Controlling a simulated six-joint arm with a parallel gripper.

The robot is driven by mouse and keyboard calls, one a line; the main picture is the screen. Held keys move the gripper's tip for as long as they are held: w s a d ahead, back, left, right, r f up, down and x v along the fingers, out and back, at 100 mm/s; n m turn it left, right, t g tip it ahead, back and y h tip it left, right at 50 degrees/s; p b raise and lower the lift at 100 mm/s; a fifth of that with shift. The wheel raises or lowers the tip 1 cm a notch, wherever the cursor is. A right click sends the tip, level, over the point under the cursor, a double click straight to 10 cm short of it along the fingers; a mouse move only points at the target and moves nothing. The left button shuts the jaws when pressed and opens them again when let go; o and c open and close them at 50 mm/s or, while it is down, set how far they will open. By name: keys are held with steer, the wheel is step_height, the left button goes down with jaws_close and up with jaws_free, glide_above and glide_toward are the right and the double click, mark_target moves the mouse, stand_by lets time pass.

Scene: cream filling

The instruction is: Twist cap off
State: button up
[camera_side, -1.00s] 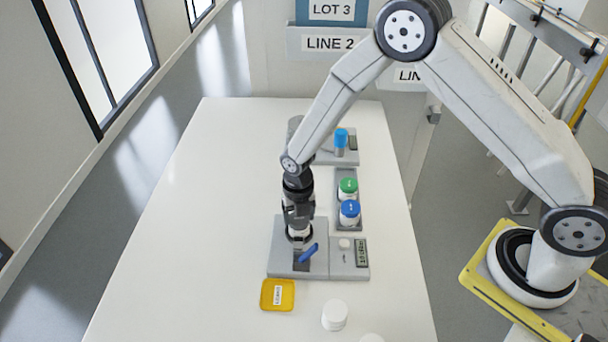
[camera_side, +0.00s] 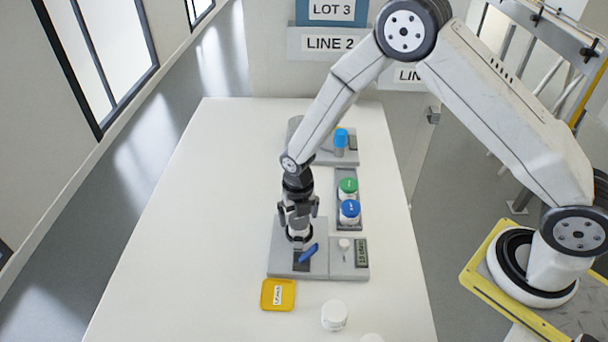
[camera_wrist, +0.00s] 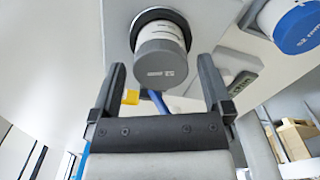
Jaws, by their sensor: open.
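A white jar with a grey cap (camera_wrist: 160,62) stands in a round dark holder on the grey fixture plate (camera_side: 284,264). In the side view the cap is hidden behind my gripper, and part of the white jar (camera_side: 299,227) shows below it. My gripper (camera_wrist: 158,75) is open, with one finger on each side of the cap and visible gaps between. In the side view my gripper (camera_side: 298,212) points down over the jar. A blue lever-like handle (camera_side: 309,253) sits at the front of the fixture; it also shows in the wrist view (camera_wrist: 158,103).
Jars with green (camera_side: 348,186) and blue (camera_side: 350,208) caps stand in a grey rack to the right. A yellow labelled tray (camera_side: 267,297) and a white jar (camera_side: 334,314) are in front. A unit with a display (camera_side: 361,253) adjoins the fixture. The table's left side is clear.

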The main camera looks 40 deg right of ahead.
steer(key=m, duration=0.3)
steer(key=shift+m, duration=1)
steer(key=m, duration=0.2)
steer(key=shift+d+m, duration=0.1)
steer(key=shift+m, duration=0.3)
steer(key=shift+s+m, duration=0.1)
steer(key=shift+m, duration=1.4)
steer(key=shift+m, duration=2.8)
